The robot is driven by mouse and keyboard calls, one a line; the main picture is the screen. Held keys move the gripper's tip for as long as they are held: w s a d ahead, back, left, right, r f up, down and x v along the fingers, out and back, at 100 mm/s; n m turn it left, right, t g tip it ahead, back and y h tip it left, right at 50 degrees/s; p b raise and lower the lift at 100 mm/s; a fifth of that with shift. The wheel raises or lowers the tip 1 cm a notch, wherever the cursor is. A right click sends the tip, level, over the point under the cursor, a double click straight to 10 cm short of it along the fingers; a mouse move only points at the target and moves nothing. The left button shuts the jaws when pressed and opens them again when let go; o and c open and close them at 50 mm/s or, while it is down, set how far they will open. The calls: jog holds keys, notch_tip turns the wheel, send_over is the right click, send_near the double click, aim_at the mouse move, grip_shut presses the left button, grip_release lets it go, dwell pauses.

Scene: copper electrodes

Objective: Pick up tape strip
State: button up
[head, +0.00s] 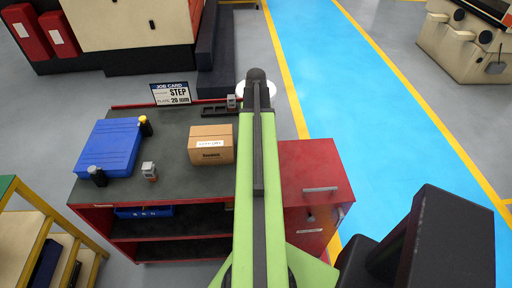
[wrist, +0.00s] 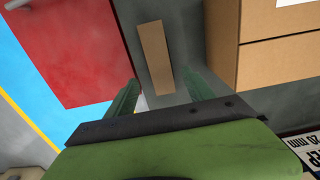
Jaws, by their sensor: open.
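A tan tape strip (wrist: 154,50) lies flat on the grey bench top in the wrist view, its length running away from me. My gripper (wrist: 160,76) is open, with one green finger on each side of the strip's near end. I cannot tell how high the fingers are above the strip. In the head view the strip is hidden, and my arm covers that part of the bench.
A cardboard box (head: 211,145) stands on the bench (head: 180,182), close to the right finger in the wrist view (wrist: 279,66). A red cabinet (head: 316,170) is on the other side. A blue case (head: 110,146), bottles and a job card (head: 173,94) are farther left.

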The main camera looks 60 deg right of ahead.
notch_tip(320, 180, down, 4)
jog(key=shift+w+d+r+b, duration=0.1)
jog(key=shift+r+b, duration=0.05)
jog(key=shift+b, duration=1.05)
jog(key=shift+r, duration=0.15)
grip_shut()
jog(key=shift+r, duration=0.1)
jog(key=r+p, duration=0.2)
jog(key=s+r+p, duration=0.1)
jog(key=r+p, duration=0.2)
jog(key=shift+r+p, duration=0.1)
jog(key=shift+p, duration=0.25)
jog(key=s+d+r+p, duration=0.1)
jog(key=s+r+p, duration=0.4)
jog(key=s, duration=0.5)
jog(key=shift+s+d+r+p, duration=0.3)
jog(key=shift+d+r+p, duration=0.05)
